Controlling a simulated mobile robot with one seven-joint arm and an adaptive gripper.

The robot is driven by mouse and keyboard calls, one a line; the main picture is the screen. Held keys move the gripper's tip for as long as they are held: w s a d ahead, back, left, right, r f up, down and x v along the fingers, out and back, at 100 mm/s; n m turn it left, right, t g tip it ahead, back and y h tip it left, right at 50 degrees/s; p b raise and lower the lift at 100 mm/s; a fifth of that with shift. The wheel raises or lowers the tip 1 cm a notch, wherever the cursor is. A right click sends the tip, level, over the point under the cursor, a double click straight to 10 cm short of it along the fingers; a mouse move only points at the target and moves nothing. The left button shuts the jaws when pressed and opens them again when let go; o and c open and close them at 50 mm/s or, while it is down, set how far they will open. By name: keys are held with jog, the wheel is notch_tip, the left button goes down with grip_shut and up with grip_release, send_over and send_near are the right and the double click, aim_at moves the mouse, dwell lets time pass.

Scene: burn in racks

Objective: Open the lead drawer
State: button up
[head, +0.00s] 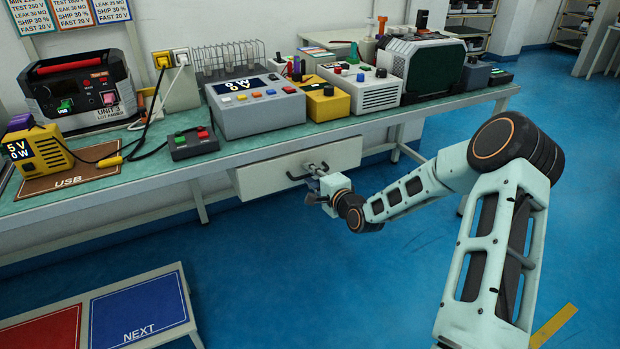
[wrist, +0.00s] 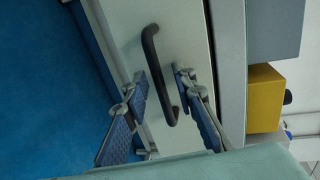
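The lead drawer (head: 268,177) is a pale drawer under the front edge of the green-topped bench. Its front also fills the middle of the wrist view (wrist: 190,25). A dark bar handle (wrist: 159,70) is on that front, and it shows in the head view (head: 300,176). My gripper (head: 314,188) is in front of the drawer at the handle. In the wrist view my gripper (wrist: 162,76) is open, one finger on each side of the handle, with visible gaps. I cannot tell whether the fingertips touch the drawer front.
The bench top (head: 160,178) holds a grey power supply (head: 255,115), a yellow box (head: 327,104), a small dark button box (head: 194,144) and other testers above the drawer. A low table with a blue mat (head: 138,310) stands at the front left. The blue floor before the drawer is clear.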

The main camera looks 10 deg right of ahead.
jog(key=shift+w+a, duration=0.1)
jog(key=shift+w, duration=0.15)
grip_shut()
jog(key=shift+s, duration=0.2)
